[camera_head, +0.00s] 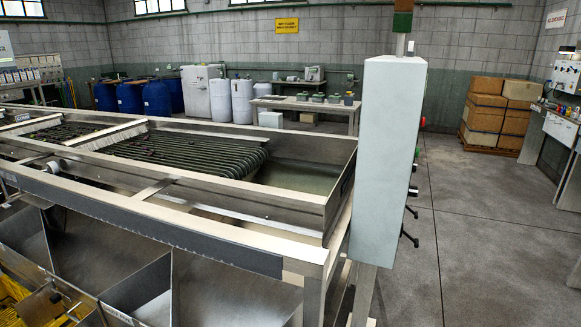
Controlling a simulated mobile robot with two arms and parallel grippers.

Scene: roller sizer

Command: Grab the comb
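I cannot make out a comb anywhere in the head view. Neither of my grippers is in view. The roller sizer (150,205) fills the left and middle of the picture, with a metal frame and a bank of dark rollers (200,152). Small dark things lie among the rollers at the far left, too small to identify. Small items on the wall bench (560,127) at the right edge are also too small to tell apart.
A tall grey cabinet (390,160) stands at the sizer's right end, with dark handles on its right side. Open grey floor (480,230) lies to its right. Stacked cardboard boxes (485,115) stand behind. Blue barrels (157,100) and a table (325,107) line the back.

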